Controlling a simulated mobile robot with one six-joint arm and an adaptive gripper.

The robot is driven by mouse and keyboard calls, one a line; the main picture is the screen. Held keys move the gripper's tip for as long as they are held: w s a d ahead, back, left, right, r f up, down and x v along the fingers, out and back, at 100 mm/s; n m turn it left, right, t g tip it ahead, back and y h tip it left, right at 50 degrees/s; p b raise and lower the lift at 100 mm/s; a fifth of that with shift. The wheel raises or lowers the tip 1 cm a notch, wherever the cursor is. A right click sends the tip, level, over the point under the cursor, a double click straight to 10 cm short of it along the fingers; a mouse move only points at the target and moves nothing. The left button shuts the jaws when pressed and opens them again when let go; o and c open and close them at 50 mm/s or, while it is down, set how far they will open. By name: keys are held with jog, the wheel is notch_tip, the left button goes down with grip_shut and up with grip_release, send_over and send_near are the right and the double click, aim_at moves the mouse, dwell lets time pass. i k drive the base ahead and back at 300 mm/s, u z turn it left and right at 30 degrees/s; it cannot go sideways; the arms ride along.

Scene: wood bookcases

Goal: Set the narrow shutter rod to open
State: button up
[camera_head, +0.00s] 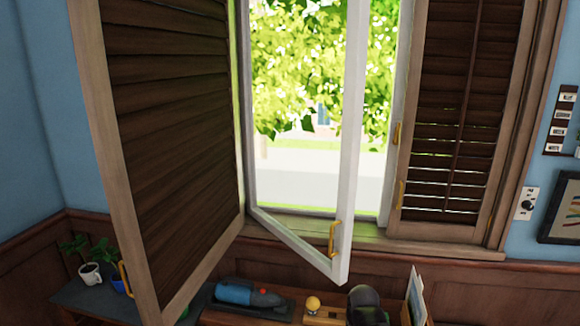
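A thin dark vertical rod (463,106) runs down the slats of the right-hand shutter (493,214), a wooden-framed panel beside the window. The upper slats of this shutter look dark and nearly shut. Bright gaps show between its lower slats. Two brass handles are on its left edge, one higher (396,133) and one lower (401,194). A larger left shutter (170,150) is swung out into the room, its slats dark, with no rod showing on this face. My gripper is not in view.
A white window sash (352,150) stands swung inward, with a brass handle (333,238) low on it. Below are a blue tool (240,293), a yellow knob (312,303), a dark rounded object (367,305) and potted plants (90,272). A wall switch (526,203) is at the right.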

aim_at(469, 81)
jog(key=k, duration=1.35)
jog(key=z, duration=0.35)
jog(key=i, duration=0.85)
jog(key=z, duration=0.65)
jog(key=i, duration=1.55)
jog(key=u, duration=0.15)
